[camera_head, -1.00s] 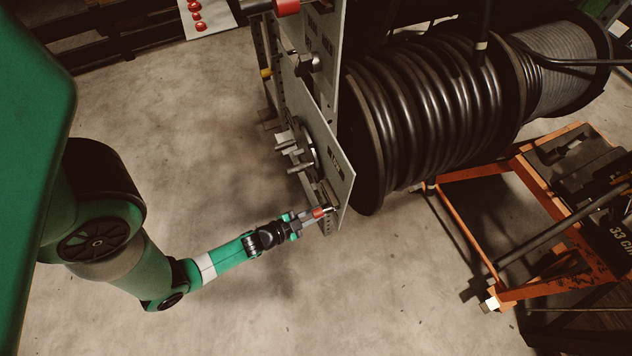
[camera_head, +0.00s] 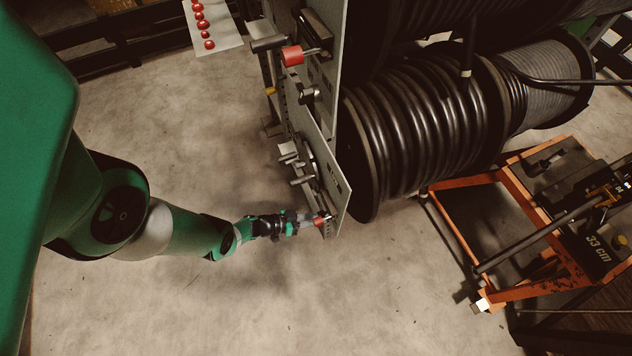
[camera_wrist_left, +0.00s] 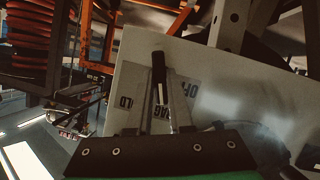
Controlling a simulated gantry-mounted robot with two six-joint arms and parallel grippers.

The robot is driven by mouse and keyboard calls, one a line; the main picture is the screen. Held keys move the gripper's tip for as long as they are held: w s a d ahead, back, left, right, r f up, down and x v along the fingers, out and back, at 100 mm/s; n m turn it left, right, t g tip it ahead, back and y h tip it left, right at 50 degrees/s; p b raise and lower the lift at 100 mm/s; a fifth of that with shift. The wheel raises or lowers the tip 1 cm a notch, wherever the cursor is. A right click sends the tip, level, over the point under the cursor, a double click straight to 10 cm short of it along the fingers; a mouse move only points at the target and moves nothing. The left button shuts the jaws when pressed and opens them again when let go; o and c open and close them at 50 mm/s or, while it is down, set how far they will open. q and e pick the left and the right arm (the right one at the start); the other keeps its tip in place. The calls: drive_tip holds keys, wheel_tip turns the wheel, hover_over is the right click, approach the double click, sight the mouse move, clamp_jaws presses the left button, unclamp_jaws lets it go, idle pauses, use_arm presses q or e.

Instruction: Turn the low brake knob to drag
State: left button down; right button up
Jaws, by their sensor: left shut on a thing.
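My left gripper (camera_head: 314,220) comes in from the left and is shut on the knob. In the left wrist view, a dark bar with a white line (camera_wrist_left: 158,80) stands between the fingers of my left gripper (camera_wrist_left: 153,98), against the pale panel face (camera_wrist_left: 235,100). Panel lettering shows around the fingers: "OFF" on the right, and partly hidden words ending in "AG" and "LD". The exact knob setting is hard to read. My right gripper is out of view.
A second red-ended control (camera_head: 292,56) and a handle with several spokes (camera_head: 297,165) stick out above. A large hose reel (camera_head: 410,140) is behind the panel. An orange frame (camera_head: 520,190) stands right. Concrete floor is clear below the gripper.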

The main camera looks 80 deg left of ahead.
use_arm(q)
drive_tip(key=shift+a+n+h, duration=0.15)
drive_tip(key=shift+n+h, duration=0.15)
drive_tip(key=shift+n, duration=0.4)
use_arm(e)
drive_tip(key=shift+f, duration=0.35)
